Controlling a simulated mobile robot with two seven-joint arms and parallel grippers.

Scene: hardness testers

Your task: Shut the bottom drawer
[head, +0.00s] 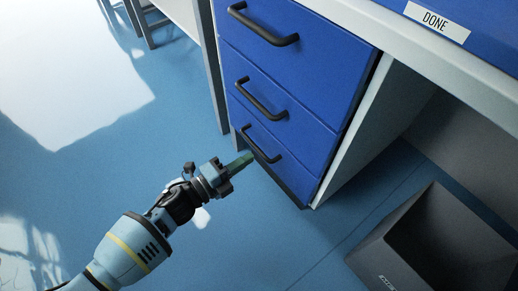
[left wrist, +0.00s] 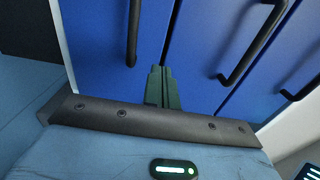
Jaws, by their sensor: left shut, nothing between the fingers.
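The blue cabinet has three stacked drawers with black bar handles. The bottom drawer (head: 297,163) is lowest, with its handle (head: 262,144) across its front. Its front looks about level with the drawers above; I cannot tell whether a small gap is left. In the left wrist view, the shut fingers (left wrist: 161,72) point at the blue front, beside the bottom drawer's handle (left wrist: 132,35). Contact cannot be told. My right gripper is not in view.
The middle drawer (head: 300,112) and top drawer (head: 325,60) look shut. A dark grey bin (head: 385,255) stands on the floor at the lower right. The desk top with a DONE label (head: 436,22) overhangs at the upper right.

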